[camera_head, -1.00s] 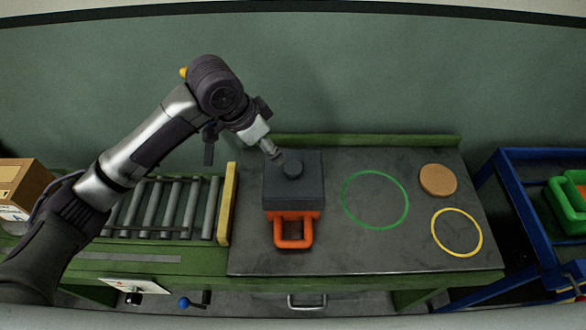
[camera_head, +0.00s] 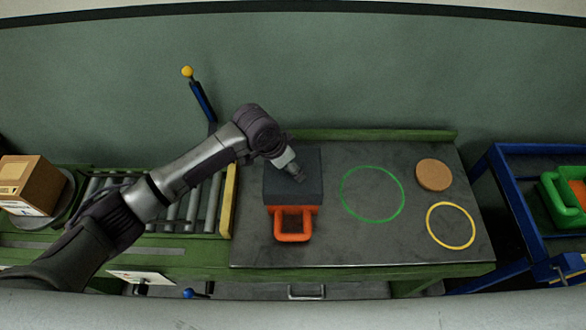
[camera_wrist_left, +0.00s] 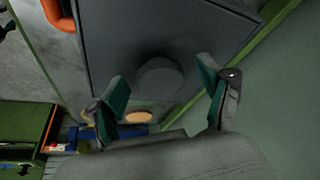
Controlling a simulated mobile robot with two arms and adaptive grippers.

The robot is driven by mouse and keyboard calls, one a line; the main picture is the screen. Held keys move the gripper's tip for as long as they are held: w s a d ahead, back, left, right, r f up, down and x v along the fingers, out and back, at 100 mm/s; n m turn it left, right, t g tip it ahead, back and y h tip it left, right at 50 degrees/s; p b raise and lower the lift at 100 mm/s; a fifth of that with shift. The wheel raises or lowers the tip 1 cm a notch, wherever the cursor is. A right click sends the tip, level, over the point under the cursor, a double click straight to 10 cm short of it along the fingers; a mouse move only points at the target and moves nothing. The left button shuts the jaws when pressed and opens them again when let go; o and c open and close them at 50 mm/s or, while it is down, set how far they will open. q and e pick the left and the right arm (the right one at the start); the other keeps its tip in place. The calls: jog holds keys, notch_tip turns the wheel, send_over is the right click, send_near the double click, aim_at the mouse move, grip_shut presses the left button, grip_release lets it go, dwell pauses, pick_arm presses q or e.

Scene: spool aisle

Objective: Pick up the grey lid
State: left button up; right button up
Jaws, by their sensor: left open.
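The grey lid (camera_head: 280,186) is a dark square plate lying on an orange container (camera_head: 300,212) whose orange handle sticks out toward the bench front. In the left wrist view the lid (camera_wrist_left: 125,35) fills the upper middle, with a round knob (camera_wrist_left: 160,77) on it. My left gripper (camera_head: 297,175) is over the lid in the head view and hides the knob there. In the wrist view its open fingers (camera_wrist_left: 158,70) lie on either side of the knob, with nothing gripped; their exact height above the lid is unclear. My right gripper is not in view.
A green ring (camera_head: 343,200), a yellow ring (camera_head: 429,228) and a tan disc (camera_head: 434,174) are right of the container. Rollers end at a yellow bar (camera_head: 228,200) on the left, near a cardboard box (camera_head: 30,185). A blue cart (camera_head: 515,200) stands right of the bench.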

pick_arm(q)
jog(key=shift+c, duration=0.3)
jog(key=c, duration=1.2)
jog(key=shift+r, duration=0.1)
